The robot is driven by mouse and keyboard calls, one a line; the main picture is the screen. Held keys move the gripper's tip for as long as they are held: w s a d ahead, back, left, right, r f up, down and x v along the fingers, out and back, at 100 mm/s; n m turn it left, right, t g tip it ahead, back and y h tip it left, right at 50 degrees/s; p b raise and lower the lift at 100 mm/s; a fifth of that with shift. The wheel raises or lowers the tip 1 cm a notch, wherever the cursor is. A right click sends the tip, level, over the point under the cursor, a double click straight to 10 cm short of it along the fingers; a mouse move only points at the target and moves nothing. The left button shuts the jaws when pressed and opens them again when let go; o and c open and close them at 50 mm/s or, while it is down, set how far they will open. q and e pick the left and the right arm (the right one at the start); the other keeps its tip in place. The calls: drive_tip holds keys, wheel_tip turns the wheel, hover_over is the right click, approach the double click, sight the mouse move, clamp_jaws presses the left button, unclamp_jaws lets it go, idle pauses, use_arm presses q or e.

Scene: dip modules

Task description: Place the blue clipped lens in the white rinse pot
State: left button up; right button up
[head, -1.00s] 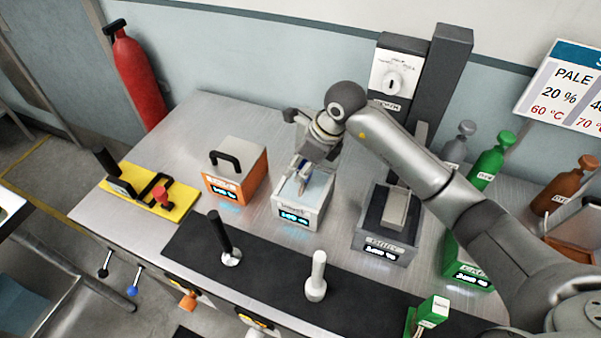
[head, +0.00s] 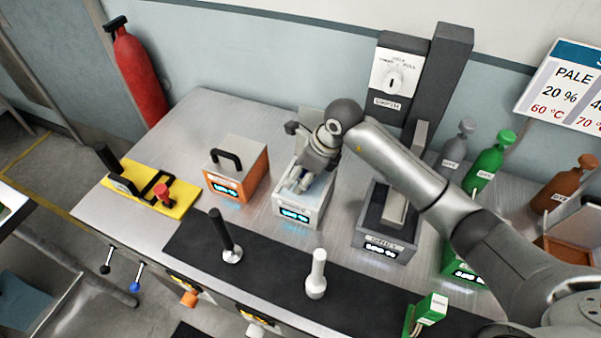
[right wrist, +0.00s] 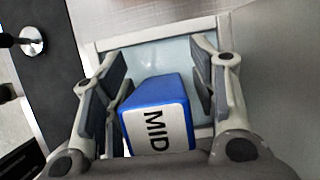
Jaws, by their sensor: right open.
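The white rinse pot (head: 293,216) is an open-topped box with a lit blue display, in the middle of the bench. My right gripper (head: 300,183) points down into its top. In the right wrist view the same gripper (right wrist: 160,88) is open, its fingers apart on either side of a blue block (right wrist: 155,92) with a white label reading MID. I take this block for the blue clipped lens. It lies within the pot's white rim (right wrist: 150,38); whether it rests on the bottom is hidden. My left gripper is not in view.
An orange box (head: 235,188) with a black handle stands left of the pot, and a dark grey box (head: 385,240) to the right. A black-handled tool (head: 222,235) and a white-handled one (head: 316,275) stand on the black mat in front. Bare bench lies behind the orange box.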

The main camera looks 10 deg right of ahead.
drive_tip(key=shift+r, duration=0.1)
drive_tip(key=shift+r+p, duration=0.25)
drive_tip(key=shift+p, duration=0.1)
drive_tip(key=b+v, duration=0.3)
drive_tip(key=v, duration=0.8)
drive_tip(key=shift+r, duration=0.35)
drive_tip(key=shift+s+d, duration=0.1)
drive_tip(key=shift+s, duration=0.05)
